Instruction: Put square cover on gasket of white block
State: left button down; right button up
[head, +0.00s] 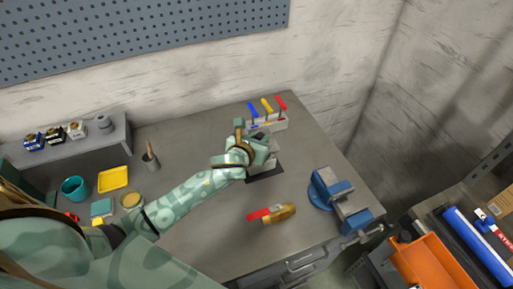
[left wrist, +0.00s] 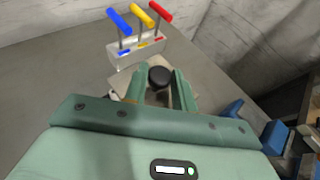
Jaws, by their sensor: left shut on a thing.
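My left gripper (head: 264,150) is over the dark mat (head: 266,175) in the middle of the bench. In the left wrist view, its two green fingers (left wrist: 161,88) are shut on a round black knob (left wrist: 160,77), which looks like the handle of the square cover. A pale piece (left wrist: 121,86) shows beside and under the fingers. I cannot tell whether it is the cover's plate or the white block. The pale block (head: 261,163) shows partly under the gripper in the head view. The gasket is hidden by the gripper. My right gripper is in neither view.
A rack of blue, yellow and red handled tools (head: 268,123) stands just behind the gripper. A red-and-tan tool (head: 272,213) lies in front, and a blue vise (head: 335,195) stands right. A teal cup (head: 74,188) and a yellow tray (head: 113,179) are left.

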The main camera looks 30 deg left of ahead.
pick_arm(q)
jog(key=shift+w+a+f, duration=0.55)
jog(key=shift+f, duration=0.25)
jog(key=f, duration=0.1)
jog(key=f+b, duration=0.2)
jog(key=f, duration=0.1)
jog(key=shift+w+a, duration=0.25)
jog(key=shift+w, duration=0.05)
jog(key=shift+r, duration=0.1)
jog(key=c, duration=1.1)
grip_release()
jog(key=shift+s+f, duration=0.1)
jog(key=shift+f, duration=0.1)
jog(key=shift+c, duration=0.2)
